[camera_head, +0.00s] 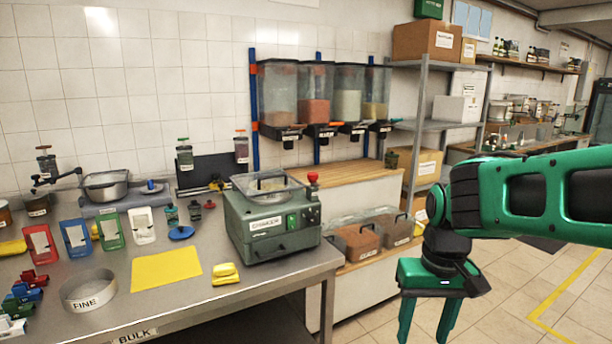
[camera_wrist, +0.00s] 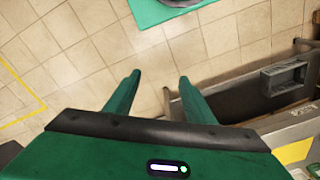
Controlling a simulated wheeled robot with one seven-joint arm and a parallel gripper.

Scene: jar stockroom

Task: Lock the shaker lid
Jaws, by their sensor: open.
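The shaker (camera_head: 270,230) is a boxy grey-green machine near the right end of the steel bench. Its clear lid (camera_head: 266,184) lies over the top and looks closed. Whether it is latched cannot be told. A red knob (camera_head: 313,177) stands at the machine's right rear corner, and a green button is on its front. My gripper (camera_head: 426,325) hangs fingers down, to the right of the bench and clear of the shaker. In the wrist view my gripper (camera_wrist: 160,78) is open, with nothing between its fingers and floor tiles below.
A yellow mat (camera_head: 166,270), a yellow block (camera_head: 225,273) and a sieve ring labelled FINE (camera_head: 89,291) lie on the bench left of the shaker. Lidded bins (camera_head: 357,241) stand right of it on a lower shelf. Wall dispensers (camera_head: 315,95) hang behind. Open floor lies around my gripper.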

